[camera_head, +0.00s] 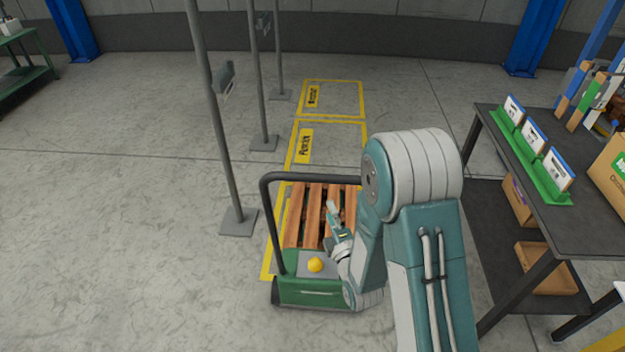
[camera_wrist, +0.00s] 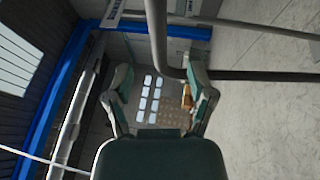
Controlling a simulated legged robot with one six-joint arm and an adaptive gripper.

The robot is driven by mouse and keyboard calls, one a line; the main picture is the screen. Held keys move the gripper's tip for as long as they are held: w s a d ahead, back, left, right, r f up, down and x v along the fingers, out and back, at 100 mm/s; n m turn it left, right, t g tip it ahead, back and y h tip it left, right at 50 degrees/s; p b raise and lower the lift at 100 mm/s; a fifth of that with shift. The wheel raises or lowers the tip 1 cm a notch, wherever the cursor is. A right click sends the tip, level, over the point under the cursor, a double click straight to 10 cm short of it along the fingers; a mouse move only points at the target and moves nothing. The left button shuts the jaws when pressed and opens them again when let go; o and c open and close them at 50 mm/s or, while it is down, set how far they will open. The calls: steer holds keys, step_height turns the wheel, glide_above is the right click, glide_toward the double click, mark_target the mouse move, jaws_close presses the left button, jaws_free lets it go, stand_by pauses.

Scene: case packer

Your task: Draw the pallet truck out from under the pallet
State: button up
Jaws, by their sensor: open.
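The pallet truck (camera_head: 312,291) is green with a grey top, a yellow knob (camera_head: 315,264) and a tall black bar handle (camera_head: 270,215). The wooden slatted pallet (camera_head: 312,200) lies just beyond its body, inside yellow floor lines; the truck's forks are hidden. My gripper (camera_head: 334,208) is open and empty, right of the handle's left upright and above the pallet in the picture. My arm hides the handle's right side. In the wrist view, a dark bent bar (camera_wrist: 157,40), likely the handle, passes near my open gripper (camera_wrist: 162,78); I cannot tell whether they touch.
Grey posts on square bases (camera_head: 238,222) stand left of the yellow-lined bays (camera_head: 333,98). A dark workbench (camera_head: 540,215) with boxes and green card holders stands close on the right.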

mark_target(318, 178)
steer(key=x, duration=1)
steer(key=shift+w+a+r, duration=0.1)
steer(key=shift+w+r, duration=0.05)
steer(key=shift+w, duration=0.15)
jaws_close()
